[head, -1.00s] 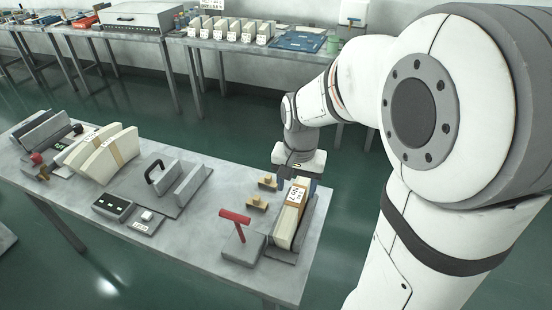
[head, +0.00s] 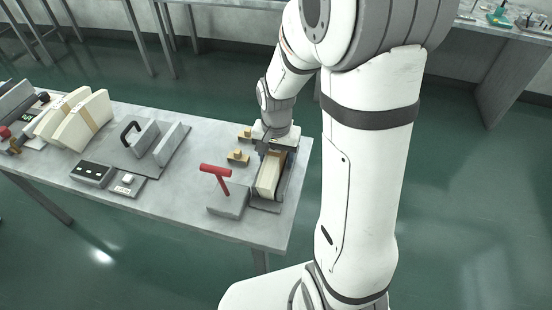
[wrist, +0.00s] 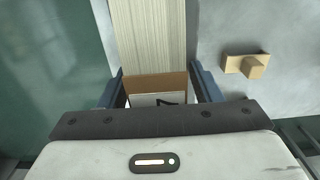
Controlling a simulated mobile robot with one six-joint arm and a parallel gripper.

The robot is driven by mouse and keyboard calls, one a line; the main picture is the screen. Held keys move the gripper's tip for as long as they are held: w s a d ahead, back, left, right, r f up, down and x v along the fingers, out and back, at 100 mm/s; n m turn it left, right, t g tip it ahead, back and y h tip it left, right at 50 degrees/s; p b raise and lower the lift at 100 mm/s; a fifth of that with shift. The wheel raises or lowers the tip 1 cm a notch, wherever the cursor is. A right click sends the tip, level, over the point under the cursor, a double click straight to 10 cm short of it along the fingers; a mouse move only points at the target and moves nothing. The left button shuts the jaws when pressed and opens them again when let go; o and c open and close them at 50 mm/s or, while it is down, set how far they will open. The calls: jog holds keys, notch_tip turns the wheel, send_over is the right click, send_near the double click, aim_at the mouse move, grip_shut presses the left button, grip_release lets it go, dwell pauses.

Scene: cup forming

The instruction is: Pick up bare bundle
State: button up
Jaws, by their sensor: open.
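A cream bundle of stacked sheets (head: 268,184) stands in a grey holder (head: 265,207) near the right end of the table. In the wrist view the bundle (wrist: 147,35) runs away from my gripper, with a brown band and a white label at its near part. My gripper (head: 273,144) is over the far part of the bundle. In the wrist view its two blue fingers (wrist: 157,87) are open, one on each side of the banded part. Whether they touch the bundle cannot be told.
A grey block with a red T-handle (head: 227,196) stands just left of the holder. Small yellow knobbed blocks (head: 238,157) sit on its far left side. Other cream bundles (head: 82,122), a grey fixture (head: 157,143) and a black-topped box (head: 92,173) stand further left.

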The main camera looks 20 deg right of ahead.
jog(key=shift+c, duration=0.5)
grip_shut()
